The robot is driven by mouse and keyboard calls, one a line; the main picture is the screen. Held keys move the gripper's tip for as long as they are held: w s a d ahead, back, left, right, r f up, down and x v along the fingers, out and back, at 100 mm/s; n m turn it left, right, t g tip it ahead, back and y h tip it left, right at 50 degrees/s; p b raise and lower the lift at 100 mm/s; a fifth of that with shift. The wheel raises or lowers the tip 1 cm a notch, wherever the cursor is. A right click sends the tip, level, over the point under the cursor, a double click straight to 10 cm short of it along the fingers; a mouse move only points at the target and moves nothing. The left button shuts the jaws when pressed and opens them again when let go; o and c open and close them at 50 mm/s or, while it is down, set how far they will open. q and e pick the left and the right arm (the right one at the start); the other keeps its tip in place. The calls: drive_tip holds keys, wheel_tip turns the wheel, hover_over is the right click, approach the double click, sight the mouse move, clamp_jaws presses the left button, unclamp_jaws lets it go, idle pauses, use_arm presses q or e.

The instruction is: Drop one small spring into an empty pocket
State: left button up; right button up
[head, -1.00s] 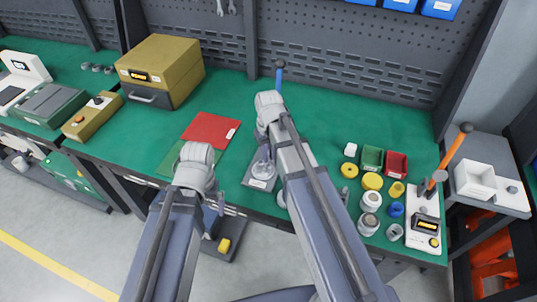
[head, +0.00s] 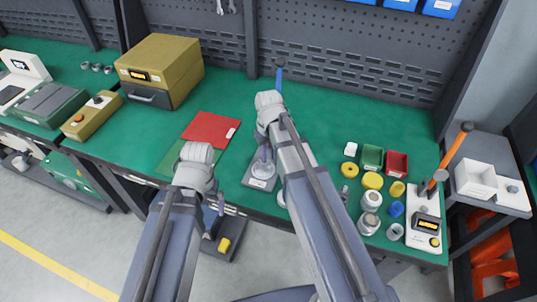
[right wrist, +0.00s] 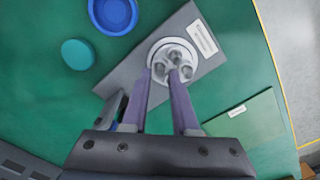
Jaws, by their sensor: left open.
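A grey plate (head: 256,187) with a white label lies under my right arm in the head view; it also shows in the right wrist view (right wrist: 120,82). On it stands a round light holder (right wrist: 160,46) with several small grey round features; I cannot tell which are springs and which are pockets. My right gripper (right wrist: 161,72) is above the holder's near edge, its two fingers apart with no spring clearly seen between them. My left gripper (head: 217,207) is open at the table's front edge, partly hidden by my arm.
A blue round dish (right wrist: 113,13) and a teal disc (right wrist: 78,54) lie near the plate. Red (head: 211,130) and green (head: 180,157) mats lie to the left. A green bin (head: 372,157), a red bin (head: 396,163) and several small parts stand at the right.

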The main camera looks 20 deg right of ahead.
drive_tip(key=shift+r, duration=0.2)
drive_tip(key=shift+r+p, duration=1.6)
drive_tip(key=shift+p, duration=0.15)
drive_tip(key=o, duration=0.6)
drive_tip(key=shift+c, duration=0.2)
drive_tip(key=shift+r+p, duration=1.5)
drive_tip(key=shift+p, duration=0.05)
